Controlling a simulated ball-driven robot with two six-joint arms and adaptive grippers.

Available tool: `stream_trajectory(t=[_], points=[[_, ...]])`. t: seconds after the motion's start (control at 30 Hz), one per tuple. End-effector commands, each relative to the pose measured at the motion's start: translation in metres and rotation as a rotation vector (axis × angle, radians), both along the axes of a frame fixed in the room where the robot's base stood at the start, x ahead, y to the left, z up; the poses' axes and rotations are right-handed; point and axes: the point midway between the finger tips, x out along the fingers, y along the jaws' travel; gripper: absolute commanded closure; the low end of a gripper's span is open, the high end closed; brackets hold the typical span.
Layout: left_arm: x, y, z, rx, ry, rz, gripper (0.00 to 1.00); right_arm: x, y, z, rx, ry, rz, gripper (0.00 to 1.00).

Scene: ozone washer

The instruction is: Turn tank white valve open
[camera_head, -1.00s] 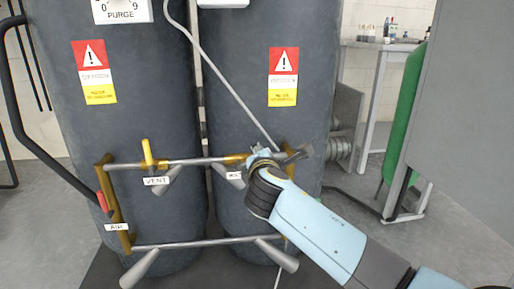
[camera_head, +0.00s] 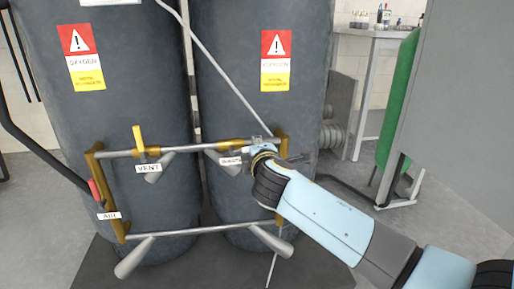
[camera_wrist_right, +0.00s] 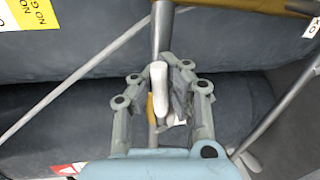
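A white valve handle (camera_wrist_right: 158,85) shows in the right wrist view, on a grey pipe (camera_wrist_right: 162,35). My right gripper (camera_wrist_right: 161,76) is open there, with one finger on each side of the handle. Whether a finger touches it I cannot tell. In the head view my right gripper (camera_head: 263,146) is at the right end of the upper pipe (camera_head: 190,149), in front of the right tank (camera_head: 265,50). My wrist and gripper hide the white handle there. My left gripper is not in view.
A yellow handle (camera_head: 138,138) above the VENT label (camera_head: 148,168) and a red handle (camera_head: 95,190) near the AIR label (camera_head: 109,216) are on the pipe frame to the left. A grey panel (camera_head: 460,110) stands at the right. A lower pipe (camera_head: 190,232) runs below.

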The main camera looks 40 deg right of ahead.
Motion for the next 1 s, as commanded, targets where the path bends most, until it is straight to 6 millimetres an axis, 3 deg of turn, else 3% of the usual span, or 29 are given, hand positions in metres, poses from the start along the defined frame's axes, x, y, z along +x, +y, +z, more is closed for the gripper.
stream_trajectory(t=[0.17,0.47,0.77,1.0], points=[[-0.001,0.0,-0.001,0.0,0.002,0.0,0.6,-0.004,0.002,-0.007,0.007,0.012,0.001,1.0],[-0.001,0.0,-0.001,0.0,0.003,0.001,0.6,-0.002,0.001,-0.004,0.001,0.008,0.001,0.6],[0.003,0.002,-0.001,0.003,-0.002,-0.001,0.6,-0.003,0.002,-0.002,0.0,0.005,0.0,0.6],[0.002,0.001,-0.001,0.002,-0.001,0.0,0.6,-0.034,0.022,0.004,0.004,0.006,0.001,0.6]])
